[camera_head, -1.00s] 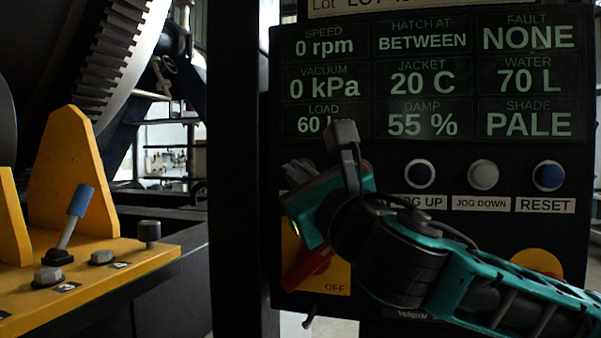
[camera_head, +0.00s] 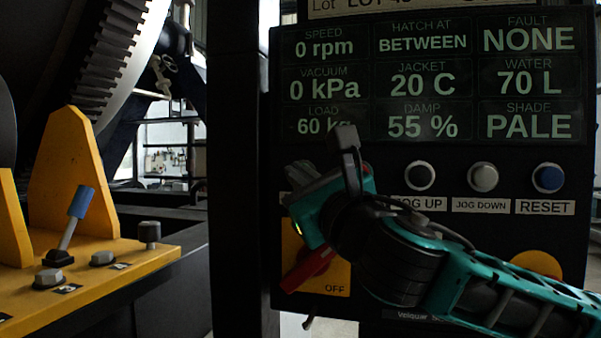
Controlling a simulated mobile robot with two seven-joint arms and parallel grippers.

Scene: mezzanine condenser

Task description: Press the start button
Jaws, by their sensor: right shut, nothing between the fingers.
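The dark control panel (camera_head: 455,157) fills the right half of the view. No button labelled start shows; my right arm and gripper hide the panel's left part around where the button row continues. My right gripper (camera_head: 300,174) is shut and empty, in front of the panel's lower left, left of the black jog up button (camera_head: 420,176). Whether its fingertips touch anything cannot be told. A small red part (camera_head: 367,167) shows just behind my wrist. My left gripper is not in view.
The white jog down button (camera_head: 483,177) and blue reset button (camera_head: 548,177) are in the clear. A red rotary switch (camera_head: 308,269) on a yellow plate sits under my wrist. A yellow base with a blue lever (camera_head: 80,202) stands at left.

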